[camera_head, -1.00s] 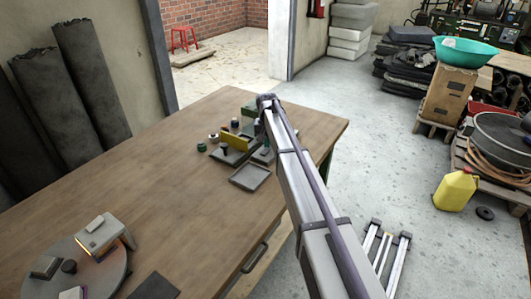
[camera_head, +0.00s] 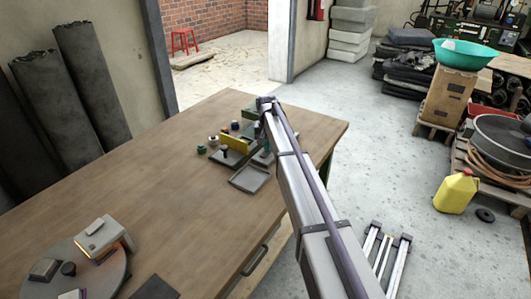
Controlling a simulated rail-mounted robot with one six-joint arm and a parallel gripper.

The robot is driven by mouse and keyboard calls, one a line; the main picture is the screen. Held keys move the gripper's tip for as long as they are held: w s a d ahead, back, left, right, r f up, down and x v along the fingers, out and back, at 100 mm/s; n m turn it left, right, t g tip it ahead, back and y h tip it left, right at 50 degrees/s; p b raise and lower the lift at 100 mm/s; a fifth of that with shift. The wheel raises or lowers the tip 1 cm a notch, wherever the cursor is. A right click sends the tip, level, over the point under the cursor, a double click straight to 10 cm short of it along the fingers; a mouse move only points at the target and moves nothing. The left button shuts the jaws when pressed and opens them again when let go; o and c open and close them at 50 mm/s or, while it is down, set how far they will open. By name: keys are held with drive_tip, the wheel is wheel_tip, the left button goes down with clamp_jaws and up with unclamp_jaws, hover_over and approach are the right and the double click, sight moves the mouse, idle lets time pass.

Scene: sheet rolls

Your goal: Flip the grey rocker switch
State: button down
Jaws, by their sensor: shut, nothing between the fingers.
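My arm reaches from the lower right to the far end of the wooden table. My gripper (camera_head: 259,130) is small and dark at its far end, partly hidden by the arm; it is shut and holds nothing. It is over or beside a group of small devices, and contact cannot be told. I cannot make out the grey rocker switch for certain. A pale grey box (camera_head: 101,238) with a raised block on top stands on a round grey disc (camera_head: 117,276) at the near left, far from my gripper. A yellow block (camera_head: 235,144) is close to my gripper.
A shallow grey tray (camera_head: 249,178) lies in front of the device group. Small round knobs (camera_head: 201,149) stand to its left. The middle of the wooden table (camera_head: 150,190) is clear. Dark rolls (camera_head: 91,85) lean at the left wall. A yellow canister (camera_head: 456,191) stands on the floor.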

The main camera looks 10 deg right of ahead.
wheel_tip(320, 180, up, 6)
drive_tip(key=p, duration=0.5)
drive_tip(key=shift+r, duration=0.15)
drive_tip(key=s+r+n+p, duration=0.1)
drive_tip(key=s+p, duration=0.1)
drive_tip(key=s, duration=1.8)
drive_tip(key=s+r+n+p, duration=0.1)
drive_tip(key=s+r+p, duration=0.1)
drive_tip(key=s, duration=1.9)
drive_tip(key=shift+r+n, duration=0.3)
